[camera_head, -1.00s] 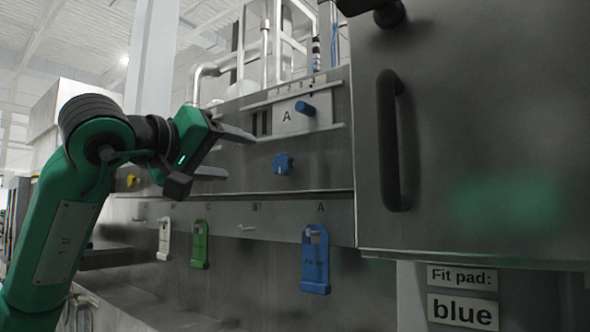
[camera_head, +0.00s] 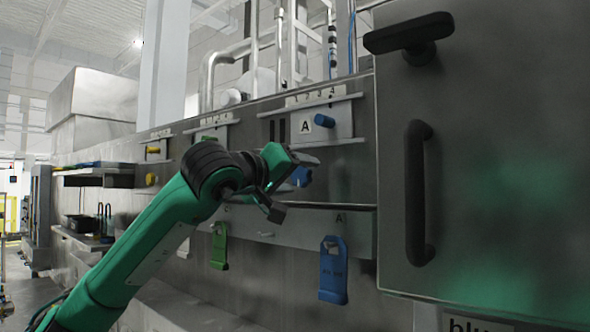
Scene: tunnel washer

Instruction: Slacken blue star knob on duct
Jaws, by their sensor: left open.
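The blue star knob (camera_head: 302,176) sits on the grey metal duct face below the plate marked A. It is partly hidden behind my left gripper (camera_head: 297,182). My left gripper reaches in from the left, its jaws apart, with the upper finger just above the knob in the picture. Nothing shows between the fingers except the knob behind. I cannot tell whether a finger touches the knob. My right gripper is not in view.
A blue peg handle (camera_head: 324,120) sits on the slotted plate above. A blue pad (camera_head: 333,270) and a green pad (camera_head: 219,246) hang on the rail below. A large door with a black handle (camera_head: 419,193) stands close on the right.

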